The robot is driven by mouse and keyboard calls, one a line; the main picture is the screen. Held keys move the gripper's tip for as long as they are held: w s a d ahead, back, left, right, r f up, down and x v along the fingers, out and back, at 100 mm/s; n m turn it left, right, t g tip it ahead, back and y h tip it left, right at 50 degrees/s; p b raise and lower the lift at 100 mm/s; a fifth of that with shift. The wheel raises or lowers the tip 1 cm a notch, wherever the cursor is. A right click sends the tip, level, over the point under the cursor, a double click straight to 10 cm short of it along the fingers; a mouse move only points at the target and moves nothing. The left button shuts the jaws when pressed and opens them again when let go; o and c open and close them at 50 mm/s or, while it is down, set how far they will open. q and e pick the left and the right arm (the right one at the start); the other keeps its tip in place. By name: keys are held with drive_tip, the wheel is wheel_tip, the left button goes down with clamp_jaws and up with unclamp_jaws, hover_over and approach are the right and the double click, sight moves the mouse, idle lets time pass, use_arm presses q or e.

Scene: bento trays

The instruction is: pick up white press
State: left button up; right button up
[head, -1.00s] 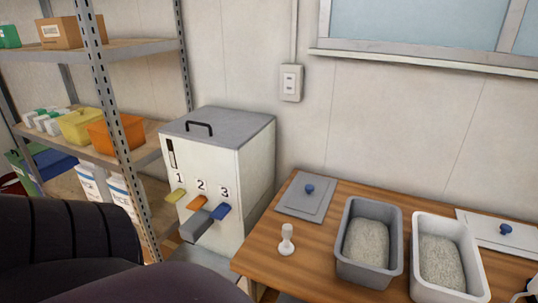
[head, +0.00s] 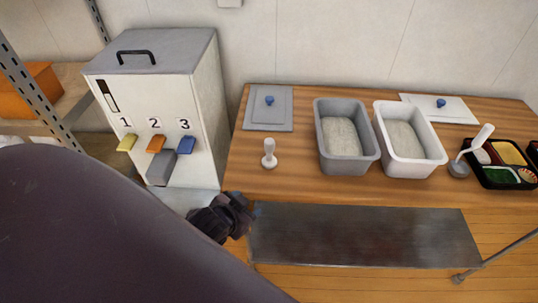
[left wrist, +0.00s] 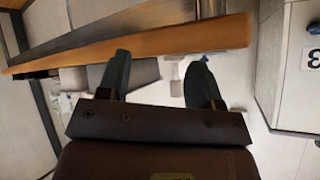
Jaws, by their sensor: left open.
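The white press (head: 269,154) stands upright on the wooden table in the head view, near its left edge and in front of a grey lid (head: 268,108). My left gripper (head: 238,208) is below and left of the press, beside the table's front left corner and apart from the press. In the left wrist view my left gripper (left wrist: 160,78) has its two fingers spread with nothing held between them. The wooden table edge shows above them, and I cannot make out the press there. My right gripper is not in view.
A grey tub (head: 369,156) and a white tub (head: 437,156) of rice stand right of the press. A white-handled tool (head: 480,138) and a black bento tray (head: 486,180) are farther right. A dispenser (head: 208,110) with numbered levers stands left. A bare dark metal plate (head: 365,237) lies in front.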

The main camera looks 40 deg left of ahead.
use_arm(q)
drive_tip(key=w+d+r+m+t+h, duration=0.3)
drive_tip(key=w+r+m+t, duration=0.1)
drive_tip(key=w+r, duration=0.25)
drive_tip(key=w+d+r+m+t+h, duration=0.3)
drive_tip(key=w+r+m+t, duration=0.15)
drive_tip(key=r, duration=0.35)
drive_tip(key=w+d+r+m+g+h, duration=0.2)
drive_tip(key=d+r+m+h, duration=0.25)
drive_tip(key=m+h, duration=0.3)
drive_tip(key=m+g+y, duration=1.2)
drive_tip(key=m+g, duration=0.5)
drive_tip(key=m, duration=0.3)
hover_over(269, 141)
drive_tip(key=f, duration=0.3)
drive_tip(key=shift+w+a+f, duration=0.15)
drive_tip(key=shift+a, duration=0.1)
drive_tip(key=shift+a+f, duration=0.15)
wheel_tip(269, 141, down, 5)
drive_tip(key=shift+d+f+p, duration=0.2)
drive_tip(key=shift+f, duration=1.15)
drive_tip(key=shift+d+f+p, duration=0.2)
drive_tip(key=shift+f, duration=1.1)
drive_tip(key=c, duration=1.1)
